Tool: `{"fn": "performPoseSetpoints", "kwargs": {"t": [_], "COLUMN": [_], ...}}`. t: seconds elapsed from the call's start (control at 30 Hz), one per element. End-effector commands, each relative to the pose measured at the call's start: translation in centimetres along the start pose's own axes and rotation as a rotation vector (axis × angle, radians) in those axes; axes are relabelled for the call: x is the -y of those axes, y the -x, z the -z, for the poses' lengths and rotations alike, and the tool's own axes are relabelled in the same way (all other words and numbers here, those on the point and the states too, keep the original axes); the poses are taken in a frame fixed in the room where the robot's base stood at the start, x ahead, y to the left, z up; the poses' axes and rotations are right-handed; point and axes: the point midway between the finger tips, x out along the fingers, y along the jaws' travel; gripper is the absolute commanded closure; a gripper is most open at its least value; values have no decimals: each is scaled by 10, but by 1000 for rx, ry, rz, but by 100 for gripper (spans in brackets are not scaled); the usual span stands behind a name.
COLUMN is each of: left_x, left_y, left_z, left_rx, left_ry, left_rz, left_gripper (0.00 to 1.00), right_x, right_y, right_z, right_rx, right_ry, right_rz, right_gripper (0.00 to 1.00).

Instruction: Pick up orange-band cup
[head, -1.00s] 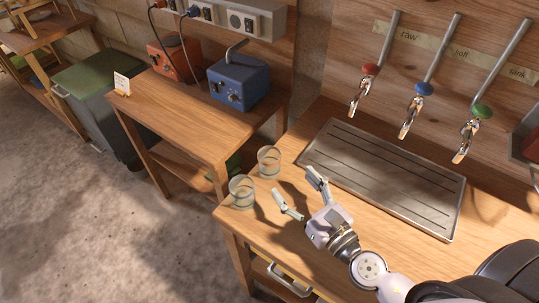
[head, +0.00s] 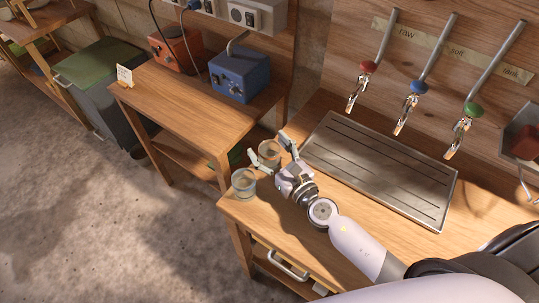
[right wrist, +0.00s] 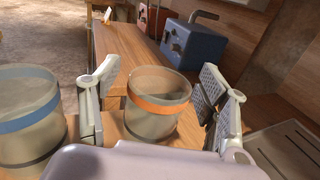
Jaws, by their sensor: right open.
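The orange-band cup (right wrist: 157,101) is a clear cup with an orange band below its rim. It stands upright on the wooden counter, and in the right wrist view it sits between the two fingers of my right gripper (right wrist: 158,105). In the head view the cup (head: 270,151) is partly hidden behind my right gripper (head: 270,150). The gripper is open, with visible room on the cup's right side; whether the left finger touches it I cannot tell. The blue-band cup (right wrist: 27,115) stands to the left, outside the left finger. My left gripper is not in view.
The blue-band cup also shows near the counter's corner in the head view (head: 244,183). A metal drip tray (head: 380,165) lies right of the gripper, under several taps. A lower bench with a blue box (head: 239,76) and orange box (head: 177,51) stands beyond.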

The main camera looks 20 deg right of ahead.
Motion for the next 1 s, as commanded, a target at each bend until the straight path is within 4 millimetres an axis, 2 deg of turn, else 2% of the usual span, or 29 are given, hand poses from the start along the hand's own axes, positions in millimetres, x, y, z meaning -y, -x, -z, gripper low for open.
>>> {"fn": "performPoseSetpoints", "kwargs": {"t": [0.13, 0.87, 1.0], "left_x": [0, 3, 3], "left_y": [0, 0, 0], "left_z": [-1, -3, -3], "left_rx": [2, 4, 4], "left_ry": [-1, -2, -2], "left_rz": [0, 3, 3], "left_gripper": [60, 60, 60], "right_x": [0, 0, 0], "right_y": [0, 1, 1], "right_z": [0, 0, 0], "right_rx": [0, 0, 0], "right_ry": [0, 0, 0], "right_rz": [0, 0, 0], "right_gripper": [32, 81, 82]}}
